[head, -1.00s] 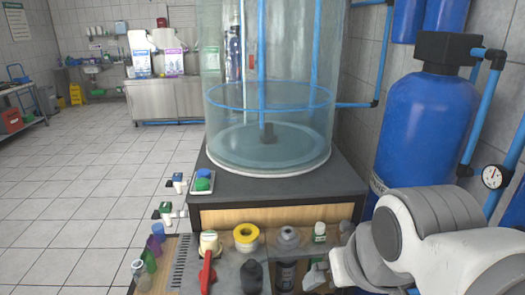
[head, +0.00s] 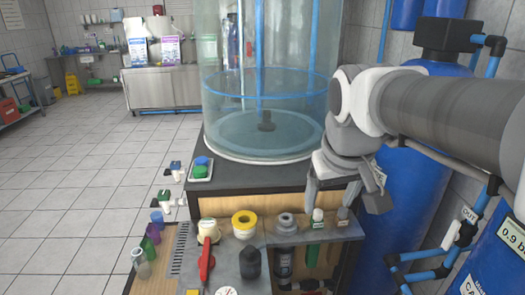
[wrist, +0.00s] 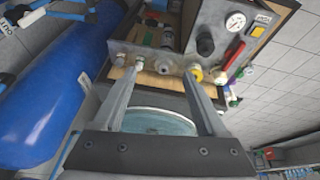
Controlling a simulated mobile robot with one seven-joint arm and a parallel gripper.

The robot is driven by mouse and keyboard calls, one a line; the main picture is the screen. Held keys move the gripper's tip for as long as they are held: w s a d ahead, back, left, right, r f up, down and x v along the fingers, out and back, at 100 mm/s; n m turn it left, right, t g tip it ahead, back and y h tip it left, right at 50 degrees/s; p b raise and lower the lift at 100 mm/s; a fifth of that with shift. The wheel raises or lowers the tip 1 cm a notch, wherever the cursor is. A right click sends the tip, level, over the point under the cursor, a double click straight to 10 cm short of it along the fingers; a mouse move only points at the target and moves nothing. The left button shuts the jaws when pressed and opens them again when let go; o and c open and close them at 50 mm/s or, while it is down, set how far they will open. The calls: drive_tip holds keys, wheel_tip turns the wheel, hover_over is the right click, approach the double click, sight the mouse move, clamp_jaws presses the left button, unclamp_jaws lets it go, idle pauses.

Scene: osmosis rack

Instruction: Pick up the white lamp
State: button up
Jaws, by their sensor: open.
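I cannot pick out a white lamp with certainty. A cream-white round fitting (head: 208,231) stands at the left of the panel's top edge, above a red lever; it may be the lamp. Along the same edge are a yellow ring-shaped piece (head: 244,223), a grey round fitting (head: 286,223) and a small white piece with a green label (head: 318,218). My gripper (head: 345,203) is open above the right end of this row, fingers pointing down, and looks empty. In the wrist view my gripper (wrist: 162,76) has its fingers spread, with the row of fittings beyond the tips.
A large clear tank (head: 262,110) stands on the dark cabinet top (head: 245,180) behind the panel. A blue cylinder (head: 410,180) stands close on the right. The red lever (head: 206,259) and a black knob (head: 250,262) stick out below.

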drive_tip(key=w+d+g, duration=0.1)
drive_tip(key=w+d, duration=0.1)
drive_tip(key=w, duration=0.6)
drive_tip(key=n+g+y, duration=0.1)
drive_tip(key=g, duration=0.1)
hover_over(319, 212)
drive_tip(key=s, duration=0.2)
wheel_tip(319, 212, down, 11)
drive_tip(key=f, duration=0.5)
drive_tip(key=w+f, duration=0.1)
drive_tip(key=f, duration=0.5)
drive_tip(key=w+f, duration=0.1)
drive_tip(key=f, duration=0.5)
drive_tip(key=shift+w+f, duration=0.1)
drive_tip(key=shift+f, duration=0.05)
drive_tip(key=c, duration=1.1)
